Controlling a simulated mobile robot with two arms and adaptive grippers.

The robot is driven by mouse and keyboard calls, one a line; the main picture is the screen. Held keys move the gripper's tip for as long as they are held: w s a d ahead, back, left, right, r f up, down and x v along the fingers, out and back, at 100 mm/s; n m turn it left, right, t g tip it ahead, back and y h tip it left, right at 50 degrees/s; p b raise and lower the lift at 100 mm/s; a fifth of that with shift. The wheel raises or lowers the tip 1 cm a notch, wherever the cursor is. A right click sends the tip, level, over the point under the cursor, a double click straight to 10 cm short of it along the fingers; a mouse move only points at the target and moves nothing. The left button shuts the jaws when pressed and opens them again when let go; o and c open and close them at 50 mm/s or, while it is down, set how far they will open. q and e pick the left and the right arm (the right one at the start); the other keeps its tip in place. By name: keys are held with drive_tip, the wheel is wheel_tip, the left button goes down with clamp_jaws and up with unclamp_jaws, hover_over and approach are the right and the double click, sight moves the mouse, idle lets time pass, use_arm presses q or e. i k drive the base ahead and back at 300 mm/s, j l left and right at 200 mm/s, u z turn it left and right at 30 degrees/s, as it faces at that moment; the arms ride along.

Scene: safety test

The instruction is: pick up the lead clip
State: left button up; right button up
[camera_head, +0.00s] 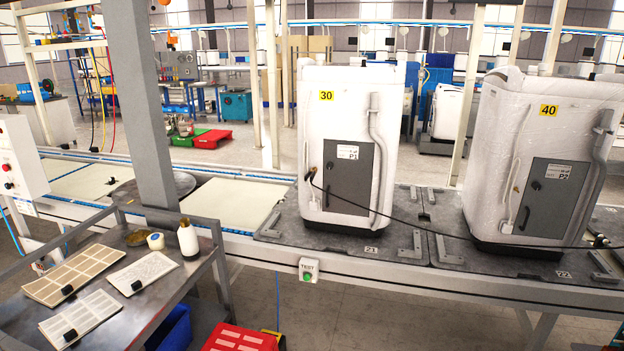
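A black lead runs from the front of the left white machine (350,110), marked 30, across to the right white machine (510,120), marked 40. A small dark clip-like end of the lead (312,173) is at the left edge of the grey P1 panel (349,183). I cannot tell whether it is clamped there or only touching. The lead's other end is unclear near the right edge, where a small dark fitting (598,240) lies beside the right machine. Neither of my grippers can be made out in the head view.
Both machines stand on dark plates on a conveyor line (235,205). A green TEST button box (308,270) is on its front rail. A metal cart (185,285) at left holds sheets, small black objects, a white bottle (188,240) and a tape roll. A red crate (240,338) is below.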

sight(312, 173)
drive_tip(key=z, duration=1.8)
drive_tip(key=u, duration=0.4)
drive_tip(key=i+j+u, duration=0.15)
drive_tip(key=i+u, duration=0.55)
drive_tip(key=u, duration=0.2)
drive_tip(key=i+u, duration=0.5)
drive_tip(key=k+l, duration=0.05)
drive_tip(key=k, duration=0.05)
